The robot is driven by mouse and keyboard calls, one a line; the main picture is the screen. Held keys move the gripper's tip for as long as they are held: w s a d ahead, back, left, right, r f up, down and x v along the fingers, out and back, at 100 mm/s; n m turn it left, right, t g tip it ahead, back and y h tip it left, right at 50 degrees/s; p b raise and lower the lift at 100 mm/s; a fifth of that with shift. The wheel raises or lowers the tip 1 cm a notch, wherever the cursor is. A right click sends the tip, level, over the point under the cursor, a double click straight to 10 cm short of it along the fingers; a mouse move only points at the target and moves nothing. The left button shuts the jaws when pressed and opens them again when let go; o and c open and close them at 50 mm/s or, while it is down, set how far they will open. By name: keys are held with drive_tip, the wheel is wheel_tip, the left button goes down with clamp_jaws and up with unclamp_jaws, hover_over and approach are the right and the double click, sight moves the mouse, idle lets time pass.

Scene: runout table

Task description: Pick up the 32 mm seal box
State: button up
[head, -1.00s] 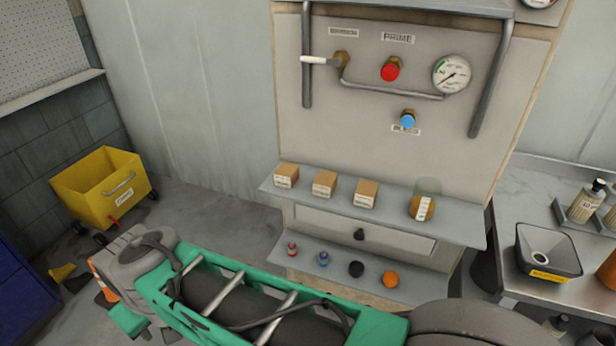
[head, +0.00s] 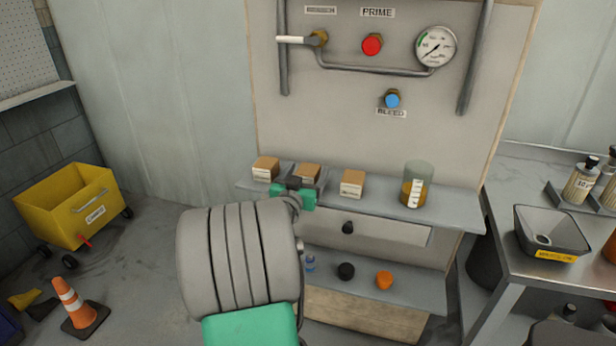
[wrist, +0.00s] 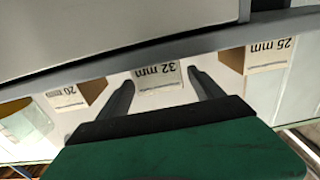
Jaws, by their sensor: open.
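The 32 mm seal box (head: 308,171) is the middle of three small cardboard boxes on the upper shelf, partly hidden by my gripper (head: 297,184) in the head view. In the wrist view the 32 mm seal box (wrist: 158,76) shows its white label between the two dark fingers of my gripper (wrist: 160,80). The fingers are open, one to each side of the box. I cannot tell how far they reach along its sides.
The 25 mm box (wrist: 232,60) and 20 mm box (wrist: 92,92) flank it closely. A beaker of amber liquid (head: 413,193) stands farther right on the shelf (head: 455,205). A drawer knob (head: 347,228) juts out below. The panel rises behind.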

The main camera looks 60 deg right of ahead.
drive_tip(key=d, duration=0.2)
drive_tip(key=shift+w+d, duration=0.25)
drive_tip(key=shift+d, duration=0.15)
drive_tip(key=shift+c, duration=0.3)
drive_tip(key=c, duration=1.4)
